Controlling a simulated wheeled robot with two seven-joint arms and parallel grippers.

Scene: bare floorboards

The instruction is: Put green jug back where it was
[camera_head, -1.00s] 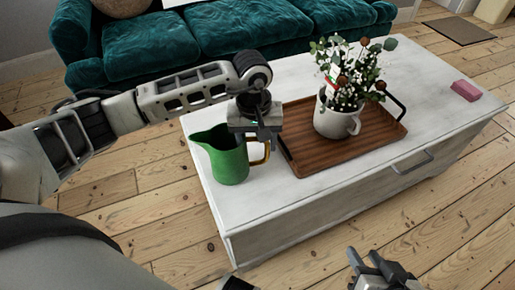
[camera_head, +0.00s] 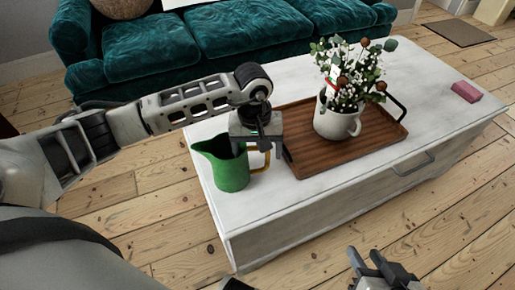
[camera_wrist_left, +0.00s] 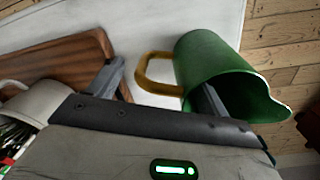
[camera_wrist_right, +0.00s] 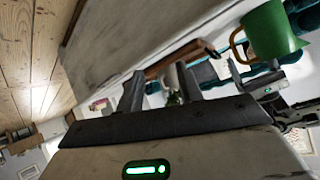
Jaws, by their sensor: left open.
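The green jug (camera_head: 229,172) stands upright on the left end of the white table (camera_head: 232,212), its spout to the left and its yellow handle (camera_head: 262,160) to the right. My left gripper (camera_head: 258,148) is above the handle side of the jug, open. In the left wrist view the handle (camera_wrist_left: 150,78) lies between the two spread fingers (camera_wrist_left: 158,85), and one finger overlaps the jug's (camera_wrist_left: 205,65) opening. Whether a finger touches the jug I cannot tell. My right gripper (camera_head: 372,262) is open and empty, low in front of the table.
A brown wooden tray (camera_head: 310,166) sits just right of the jug, holding a white flower-filled pot (camera_head: 334,124). A pink block (camera_head: 466,91) lies at the table's far right. A teal sofa (camera_head: 230,35) stands behind. The table's left edge is close to the jug.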

